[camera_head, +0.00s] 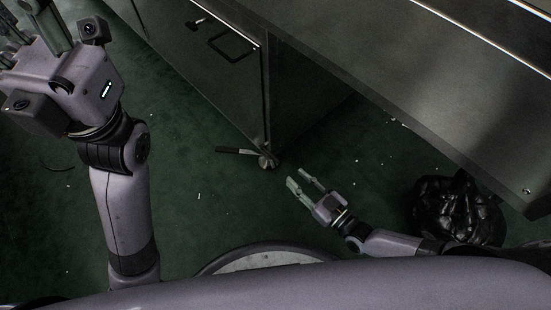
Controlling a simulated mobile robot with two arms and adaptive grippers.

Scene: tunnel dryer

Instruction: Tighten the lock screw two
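A metal screw-like fitting (267,161) sits low at the near corner of the metal cabinet, just above the green floor. A dark lever-like handle (235,151) sticks out to its left. I cannot tell if this is lock screw two; no label shows. My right gripper (296,177) is just right of and below the fitting, its two fingers apart with nothing between them. It appears not to touch the fitting. My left gripper (55,14) is raised at the top left, far from the fitting, its fingers partly cut off by the frame edge.
The metal cabinet (200,60) has a door with a black handle (233,46). A long metal body (420,90) overhangs the floor on the right. A black bag-like bundle (458,208) lies at the lower right. The floor (190,190) left of the fitting is mostly clear, with small scraps.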

